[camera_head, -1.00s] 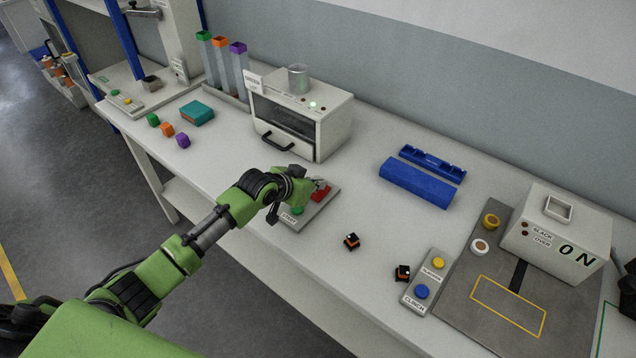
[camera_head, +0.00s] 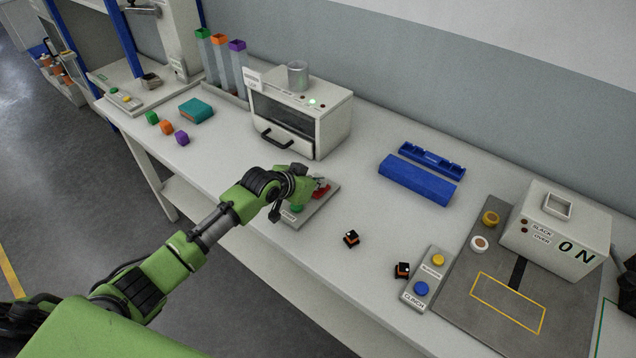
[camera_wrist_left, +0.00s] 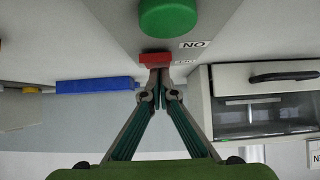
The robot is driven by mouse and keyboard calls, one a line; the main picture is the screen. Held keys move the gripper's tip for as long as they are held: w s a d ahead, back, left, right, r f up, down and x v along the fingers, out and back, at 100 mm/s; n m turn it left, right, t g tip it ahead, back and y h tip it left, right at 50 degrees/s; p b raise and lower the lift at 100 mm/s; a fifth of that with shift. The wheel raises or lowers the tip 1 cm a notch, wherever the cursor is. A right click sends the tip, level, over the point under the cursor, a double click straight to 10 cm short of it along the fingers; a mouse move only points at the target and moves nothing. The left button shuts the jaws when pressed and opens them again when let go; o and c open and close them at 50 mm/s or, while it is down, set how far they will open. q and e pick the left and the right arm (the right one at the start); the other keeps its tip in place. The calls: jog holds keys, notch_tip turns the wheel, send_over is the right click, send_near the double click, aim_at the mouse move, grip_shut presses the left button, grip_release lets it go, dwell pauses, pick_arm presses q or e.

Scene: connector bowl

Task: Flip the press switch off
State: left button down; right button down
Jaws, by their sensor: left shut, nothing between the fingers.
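The switch panel (camera_head: 323,207) is a grey plate on the table in front of the white press-like machine. It carries a green button (camera_head: 296,208) and a red switch (camera_head: 322,190). In the left wrist view the red switch (camera_wrist_left: 155,58) lies at the fingertips, with the green button (camera_wrist_left: 168,15) and a white label (camera_wrist_left: 195,44) beside it. My left gripper (camera_head: 316,187) is over the panel at the red switch. It is shut and empty; its tips (camera_wrist_left: 158,68) appear to touch the switch. The gripper partly hides the switch in the head view. My right gripper is out of view.
The white machine (camera_head: 333,124) with a drawer handle and lit green lamp stands behind the panel. Small black-orange parts (camera_head: 351,239) lie to the right, near a two-button panel (camera_head: 413,298). Blue trays (camera_head: 418,184) lie further back.

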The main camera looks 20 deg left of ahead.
pick_arm(q)
jog(key=shift+w+d+r, duration=0.1)
jog(key=shift+w+d, duration=0.15)
jog(key=shift+w, duration=0.3)
jog(key=r+p, duration=0.2)
jog(key=r, duration=0.1)
jog(key=r+p, duration=0.1)
jog(key=p, duration=0.1)
jog(key=shift+w+d+r, duration=0.1)
jog(key=shift+w+r, duration=0.1)
jog(key=shift+w, duration=0.05)
jog(key=shift+s+r+b, duration=0.15)
jog(key=shift+s+b, duration=0.1)
jog(key=shift+b, duration=0.05)
jog(key=w+r+b+v, duration=0.1)
jog(key=v, duration=0.8)
jog(key=shift+r+b, duration=0.35)
jog(key=shift+w+d, duration=0.15)
